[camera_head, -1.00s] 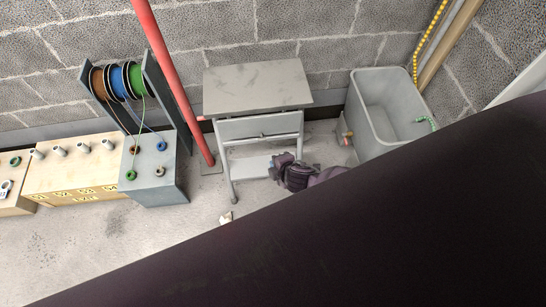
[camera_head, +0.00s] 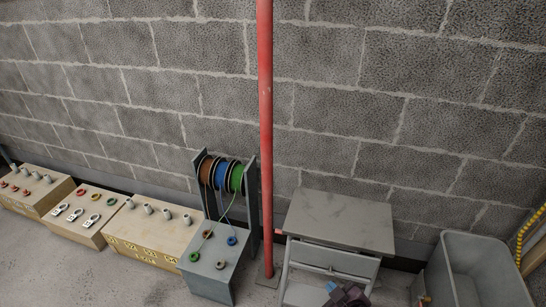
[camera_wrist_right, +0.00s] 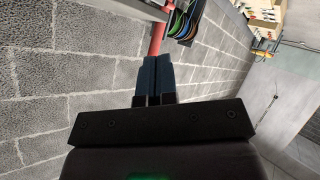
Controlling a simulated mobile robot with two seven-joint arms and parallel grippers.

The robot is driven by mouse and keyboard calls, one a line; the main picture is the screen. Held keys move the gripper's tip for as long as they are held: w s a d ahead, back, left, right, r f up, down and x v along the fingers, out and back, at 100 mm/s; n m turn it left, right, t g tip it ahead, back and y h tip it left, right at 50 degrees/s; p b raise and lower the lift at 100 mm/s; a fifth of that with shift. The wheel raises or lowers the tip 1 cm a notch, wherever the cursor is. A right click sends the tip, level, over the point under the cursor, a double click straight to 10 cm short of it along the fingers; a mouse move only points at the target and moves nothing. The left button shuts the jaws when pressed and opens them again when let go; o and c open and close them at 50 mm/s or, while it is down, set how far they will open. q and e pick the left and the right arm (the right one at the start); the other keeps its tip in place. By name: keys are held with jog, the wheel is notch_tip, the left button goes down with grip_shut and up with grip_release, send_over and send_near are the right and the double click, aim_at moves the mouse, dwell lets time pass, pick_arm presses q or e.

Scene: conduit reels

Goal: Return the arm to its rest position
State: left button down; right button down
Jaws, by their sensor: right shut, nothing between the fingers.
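My right gripper (camera_head: 331,287) shows at the bottom edge of the head view, in front of the grey folding-top cart, with part of my dark arm behind it. In the right wrist view its two dark blue fingers (camera_wrist_right: 155,82) lie side by side, shut, with nothing between them. The wrist view looks past them towards the block wall and the red pole (camera_wrist_right: 157,38). My left gripper is in neither view.
A grey reel stand (camera_head: 214,265) carries brown, blue and green reels. Left of it stand wooden boxes (camera_head: 146,245) with fittings. The red pole (camera_head: 266,150) rises beside the grey cart (camera_head: 340,222). A grey tub (camera_head: 482,270) stands at right.

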jog(key=s+d+r+m+h+p, duration=0.1)
jog(key=s+d+m, duration=0.3)
jog(key=s, duration=0.5)
jog(key=s+d+r+m+h+p, duration=0.1)
jog(key=s+d+r+m+h, duration=0.1)
jog(key=s+d, duration=0.5)
jog(key=s+r+m, duration=0.1)
jog(key=s+m, duration=0.1)
jog(key=s, duration=0.1)
jog(key=shift+d+r+h, duration=0.25)
jog(key=shift+d+h, duration=0.05)
jog(key=shift+d, duration=0.05)
